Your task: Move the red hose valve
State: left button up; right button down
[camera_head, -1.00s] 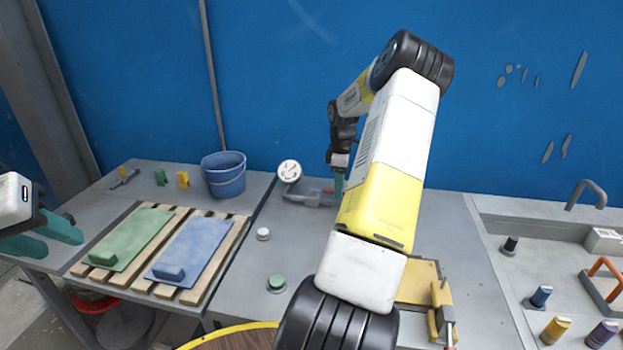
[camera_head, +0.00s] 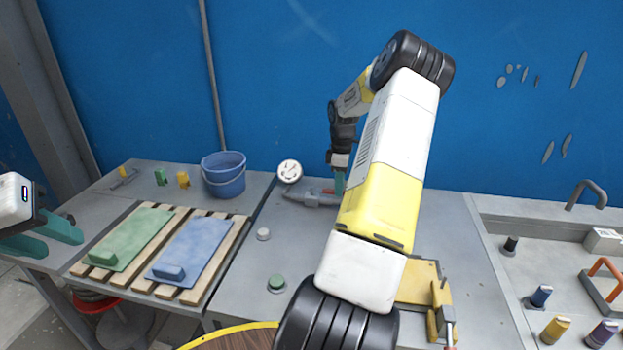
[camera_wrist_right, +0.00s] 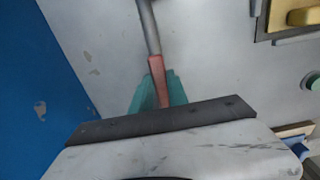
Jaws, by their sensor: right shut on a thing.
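The red valve handle (camera_wrist_right: 157,74) lies between the teal fingers of my right gripper (camera_wrist_right: 158,92) in the right wrist view, and they are shut on it. A grey hose or pipe (camera_wrist_right: 148,28) runs on from its far end. In the head view the right gripper (camera_head: 339,183) is at the back of the table beside the valve's grey body (camera_head: 312,199), below a white round gauge (camera_head: 289,172); my arm hides part of this area. My left gripper (camera_head: 52,236) has its teal fingers apart at the left edge, beside the pallet, with nothing seen between them.
A blue bucket (camera_head: 224,176) stands at the back, left of the gauge. A wooden pallet (camera_head: 209,283) holds a green panel (camera_head: 131,238) and a blue panel (camera_head: 192,248). A green button (camera_head: 277,283) and a white knob (camera_head: 263,234) sit on the grey table. A sink is at right.

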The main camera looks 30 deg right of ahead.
dwell(0.8)
jog(key=shift+s+a+m, duration=0.65)
jog(key=shift+a+m, duration=0.05)
jog(key=shift+m, duration=0.6)
jog(key=a+m, duration=0.1)
jog(key=s+a+m, duration=0.1)
jog(key=shift+m, duration=0.3)
jog(key=shift+s+a+m, duration=0.25)
jog(key=shift+a+m, duration=0.35)
jog(key=shift+m, duration=0.3)
jog(key=a+m, duration=0.2)
jog(key=shift+s+a+m, duration=0.1)
jog(key=shift+s+m, duration=0.05)
jog(key=shift+m, duration=0.25)
jog(key=a+m, duration=0.1)
jog(key=m, duration=0.1)
jog(key=a+m, duration=0.2)
jog(key=shift+w+a, duration=0.2)
jog(key=shift+w, duration=0.15)
jog(key=shift+w+a+m, duration=0.4)
jog(key=shift+a+m, duration=0.2)
jog(key=shift+m, duration=0.45)
jog(key=shift+w+a+m, duration=0.35)
jog(key=shift+a+m, duration=0.25)
jog(key=shift+m, duration=0.45)
